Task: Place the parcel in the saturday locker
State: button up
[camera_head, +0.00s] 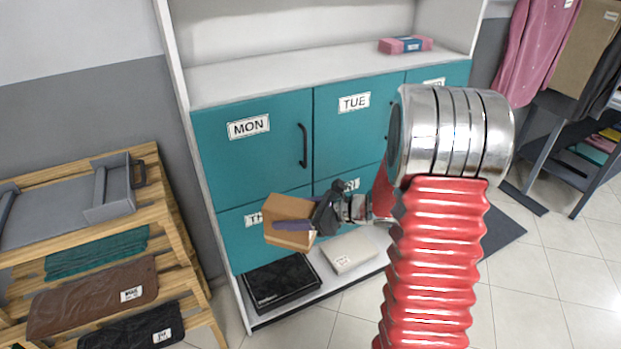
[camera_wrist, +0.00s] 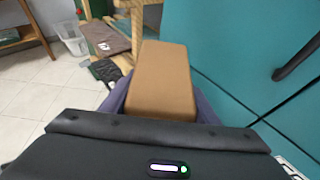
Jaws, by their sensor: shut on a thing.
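The parcel, a brown box (camera_head: 288,208), is held by my gripper (camera_head: 292,226) in front of the lower teal locker doors. In the wrist view the parcel (camera_wrist: 160,80) sticks out beyond the dark gripper body, between the purple-grey fingers. The locker unit shows a MON door (camera_head: 250,150) with a black handle and a TUE door (camera_head: 345,115). A lower left door label reads "TH", partly hidden by the parcel. Another lower label is mostly hidden behind my gripper. The upper right door's label is largely covered by my arm. No label reading Saturday is visible. The doors in view look shut.
A black box (camera_head: 281,283) and a pale package (camera_head: 349,253) lie on the bottom shelf. A pink bundle (camera_head: 405,45) lies on the shelf above the doors. A wooden rack (camera_head: 175,225) with folded garments stands left. Clothes hang at the right.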

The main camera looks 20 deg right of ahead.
jog(key=s+a+f+n+g+y, duration=0.1)
jog(key=a+f, duration=0.6)
jog(key=f, duration=0.2)
jog(key=shift+s+f+n+g, duration=0.15)
jog(key=shift+s+n+g, duration=0.1)
jog(key=shift+n+g, duration=0.05)
